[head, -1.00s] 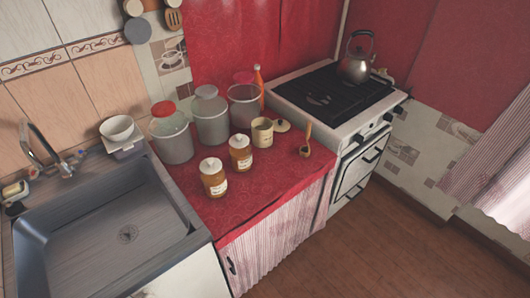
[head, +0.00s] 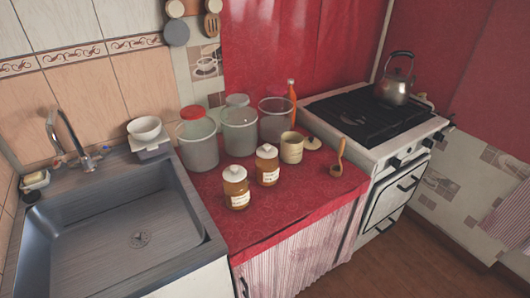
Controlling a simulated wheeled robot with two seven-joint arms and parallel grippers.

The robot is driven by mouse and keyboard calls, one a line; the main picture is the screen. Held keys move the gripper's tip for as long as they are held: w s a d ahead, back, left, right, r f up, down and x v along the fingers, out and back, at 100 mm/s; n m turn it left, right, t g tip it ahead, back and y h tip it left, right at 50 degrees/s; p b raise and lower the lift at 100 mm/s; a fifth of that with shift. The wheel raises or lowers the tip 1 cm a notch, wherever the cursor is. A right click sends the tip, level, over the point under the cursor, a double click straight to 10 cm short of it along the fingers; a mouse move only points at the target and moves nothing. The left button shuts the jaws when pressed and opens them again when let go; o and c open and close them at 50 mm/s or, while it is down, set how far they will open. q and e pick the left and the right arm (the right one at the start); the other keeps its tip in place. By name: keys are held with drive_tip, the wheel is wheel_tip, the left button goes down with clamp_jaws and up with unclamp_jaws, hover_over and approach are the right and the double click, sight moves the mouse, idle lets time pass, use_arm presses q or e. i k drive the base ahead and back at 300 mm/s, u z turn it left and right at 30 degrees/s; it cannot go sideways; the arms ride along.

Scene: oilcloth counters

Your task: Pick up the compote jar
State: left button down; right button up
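Several jars stand upright on the red oilcloth counter (head: 280,222). Two small jars of amber-brown content with white lids and labels, a front one (head: 236,188) and one behind it to the right (head: 267,165), stand towards the front. Three large clear jars stand behind them: one with a red lid (head: 198,142), a middle one (head: 239,132) and a right one (head: 275,120). The labels are too small to read, so I cannot tell which jar is the compote jar. Neither of my grippers is in view.
An orange bottle (head: 292,100) stands behind. The sink (head: 120,225) is left, the stove (head: 375,130) with a kettle (head: 397,82) right. The counter's front strip is clear.

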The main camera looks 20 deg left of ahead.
sight(237, 198)
drive_tip(key=z, duration=1.4)
drive_tip(key=i, duration=0.8)
drive_tip(key=u, duration=2.5)
